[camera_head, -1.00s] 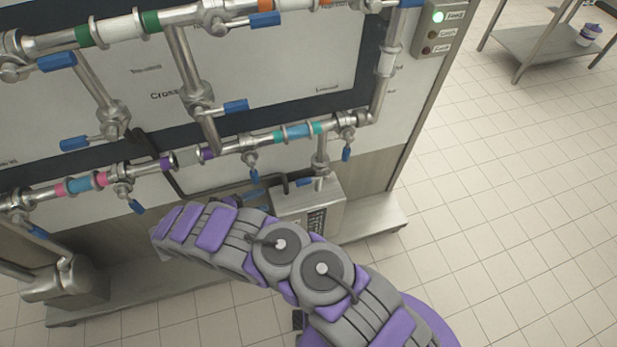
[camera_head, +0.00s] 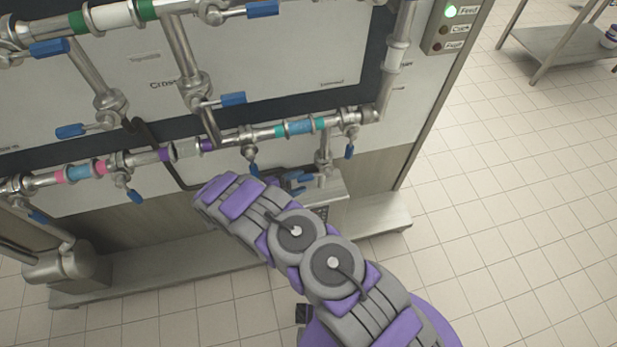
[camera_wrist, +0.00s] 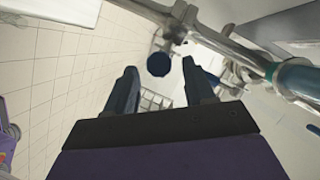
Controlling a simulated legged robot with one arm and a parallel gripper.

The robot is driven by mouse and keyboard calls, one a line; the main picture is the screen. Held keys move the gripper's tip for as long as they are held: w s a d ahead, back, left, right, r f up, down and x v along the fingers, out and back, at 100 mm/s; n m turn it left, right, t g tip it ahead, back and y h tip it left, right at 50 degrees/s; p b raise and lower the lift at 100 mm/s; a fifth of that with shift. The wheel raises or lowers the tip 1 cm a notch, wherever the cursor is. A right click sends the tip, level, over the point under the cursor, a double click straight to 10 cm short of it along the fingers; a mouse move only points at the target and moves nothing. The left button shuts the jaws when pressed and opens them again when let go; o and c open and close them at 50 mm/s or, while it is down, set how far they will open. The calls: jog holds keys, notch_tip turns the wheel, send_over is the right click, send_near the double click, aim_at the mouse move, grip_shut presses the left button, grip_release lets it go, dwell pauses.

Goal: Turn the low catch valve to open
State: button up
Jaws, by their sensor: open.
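My gripper (camera_wrist: 160,72) is open in the wrist view, with a dark finger at each side. A round dark-blue handle end (camera_wrist: 158,64) appears between the fingertips and beyond them, with no visible contact. A metal valve body (camera_wrist: 178,30) is just above it on the pipe. In the head view, a steel catch box (camera_head: 335,192) stands low under the pipework, with a short upright pipe (camera_head: 325,150) above it. Blue parts show beside the box, partly behind my arm. My gripper's fingers cannot be made out clearly there. I cannot tell which valve the handle belongs to.
Several other blue-handled valves line the pipes, including one handle (camera_head: 349,152) hanging at the right and another (camera_head: 253,168) near my arm. An indicator panel (camera_head: 455,28) has its top light green. The tiled floor (camera_head: 500,200) at right is clear.

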aim_at(309, 176)
jog(key=x, duration=0.4)
jog(key=shift+w+d, duration=0.1)
jog(key=shift+d, duration=0.15)
jog(key=shift+w+f+b, duration=0.1)
jog(key=shift+w+b, duration=0.1)
jog(key=shift+b, duration=0.1)
jog(key=shift+w+a+f, duration=0.1)
jog(key=shift+w+a, duration=0.1)
jog(key=shift+a, duration=0.15)
jog(key=shift+d, duration=0.9)
jog(key=c, duration=0.3)
jog(key=shift+a, duration=0.6)
grip_shut()
jog(key=shift+d, duration=0.1)
